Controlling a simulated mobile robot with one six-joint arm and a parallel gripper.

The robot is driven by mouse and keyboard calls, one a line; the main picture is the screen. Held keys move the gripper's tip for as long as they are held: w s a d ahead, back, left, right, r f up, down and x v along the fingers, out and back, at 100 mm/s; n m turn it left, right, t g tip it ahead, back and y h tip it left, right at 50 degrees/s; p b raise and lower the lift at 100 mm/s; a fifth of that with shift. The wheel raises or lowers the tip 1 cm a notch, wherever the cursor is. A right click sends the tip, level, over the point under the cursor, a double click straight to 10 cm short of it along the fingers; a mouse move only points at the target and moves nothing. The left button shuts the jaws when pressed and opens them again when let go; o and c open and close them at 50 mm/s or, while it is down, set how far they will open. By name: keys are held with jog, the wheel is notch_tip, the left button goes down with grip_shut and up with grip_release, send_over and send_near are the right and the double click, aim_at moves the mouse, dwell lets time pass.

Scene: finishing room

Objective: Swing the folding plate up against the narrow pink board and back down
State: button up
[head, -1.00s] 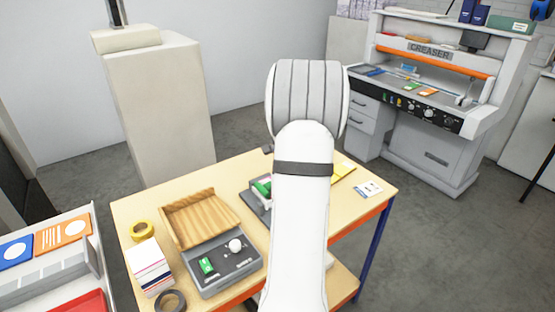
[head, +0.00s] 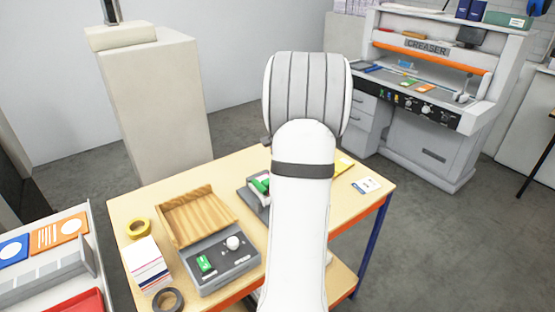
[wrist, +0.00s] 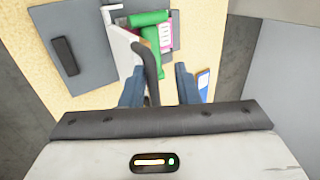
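In the wrist view, my gripper (wrist: 160,82) has its two blue-grey fingers apart. A dark curved bar (wrist: 151,72), which looks like the plate's handle, runs between them, nearer the left finger; I cannot tell if it touches. The pale folding plate (wrist: 122,42) shows edge-on, tilted, beyond the left finger. The narrow pink board (wrist: 166,36) lies just right of green parts (wrist: 150,18). All sit on a grey base (wrist: 75,45). In the head view, my arm hides the gripper and most of this device; a green part (head: 260,184) shows at its left.
On the wooden table (head: 130,205) are a wooden tray (head: 195,215) with a grey control box (head: 222,262), a card stack (head: 148,262) and tape rolls (head: 138,228). A blue-and-white card (wrist: 203,80) lies right of my fingers. A creaser machine (head: 430,120) stands behind.

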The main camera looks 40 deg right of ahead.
jog(key=b+v, duration=0.1)
jog(key=v, duration=0.5)
